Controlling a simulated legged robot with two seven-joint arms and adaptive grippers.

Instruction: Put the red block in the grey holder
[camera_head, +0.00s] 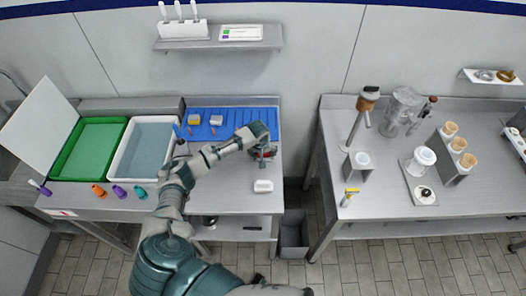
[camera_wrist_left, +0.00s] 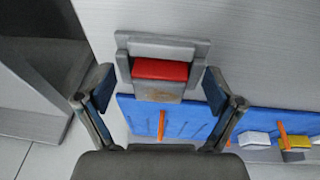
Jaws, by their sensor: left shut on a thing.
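The red block (camera_wrist_left: 160,70) sits between the fingers of my left gripper (camera_wrist_left: 158,85) in the left wrist view. My right gripper is not in view.
A blue mat (camera_head: 245,120) with small blocks and orange sticks lies behind. A green tray (camera_head: 90,150) and a white-rimmed tray (camera_head: 113,160) stand left. A white block (camera_head: 263,186) lies in front. A gap with a grey bin (camera_head: 293,235) separates the right table (camera_head: 390,215).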

